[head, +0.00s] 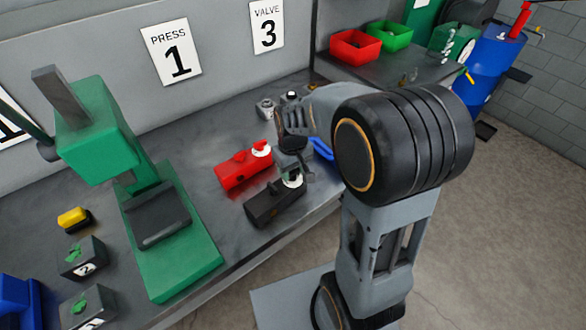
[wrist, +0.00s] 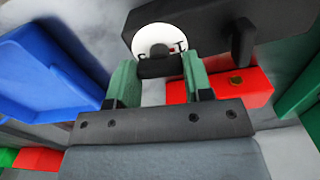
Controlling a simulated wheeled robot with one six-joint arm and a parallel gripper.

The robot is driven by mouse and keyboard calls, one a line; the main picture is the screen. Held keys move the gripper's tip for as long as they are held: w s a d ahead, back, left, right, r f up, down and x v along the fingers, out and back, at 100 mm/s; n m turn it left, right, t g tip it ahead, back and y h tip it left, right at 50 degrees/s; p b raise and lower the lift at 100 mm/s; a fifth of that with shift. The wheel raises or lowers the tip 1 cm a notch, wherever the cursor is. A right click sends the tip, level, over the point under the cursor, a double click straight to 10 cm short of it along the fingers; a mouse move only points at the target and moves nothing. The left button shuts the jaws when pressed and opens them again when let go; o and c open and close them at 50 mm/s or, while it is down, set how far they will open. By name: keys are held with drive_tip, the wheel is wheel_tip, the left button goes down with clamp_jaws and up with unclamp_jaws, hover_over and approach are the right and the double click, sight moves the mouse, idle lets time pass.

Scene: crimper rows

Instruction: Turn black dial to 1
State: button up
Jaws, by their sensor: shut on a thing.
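The black box (head: 268,207) sits on the bench in front of the red box, and it fills the top of the wrist view (wrist: 205,28). Its dial has a white marked face (wrist: 150,38) and a black knob (wrist: 159,66). My gripper (wrist: 160,76) is shut on the knob, one green-padded finger on each side. In the head view my gripper (head: 292,170) is over the right end of the black box and hides most of the dial. The face's marks are partly covered, and I cannot read the setting.
The red box (head: 238,173) with its own dial stands just behind the black box. A blue thing (head: 322,149) is close to the right of my gripper. The green press (head: 170,235) stands to the left. Bare bench lies between.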

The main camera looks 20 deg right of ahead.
sight(293, 171)
drive_tip(key=o, duration=0.9)
wheel_tip(293, 171, up, 14)
drive_tip(key=shift+f, duration=0.1)
idle(0.3)
idle(0.3)
drive_tip(key=s+f+m+t, duration=0.1)
drive_tip(key=s, duration=0.2)
drive_tip(key=s+f+t, duration=0.1)
drive_tip(key=s, duration=0.3)
drive_tip(key=s+f+m+t, duration=0.1)
drive_tip(key=s+f+t, duration=0.1)
drive_tip(key=s, duration=0.2)
drive_tip(key=shift+d+m, duration=0.15)
drive_tip(key=shift+m, duration=0.15)
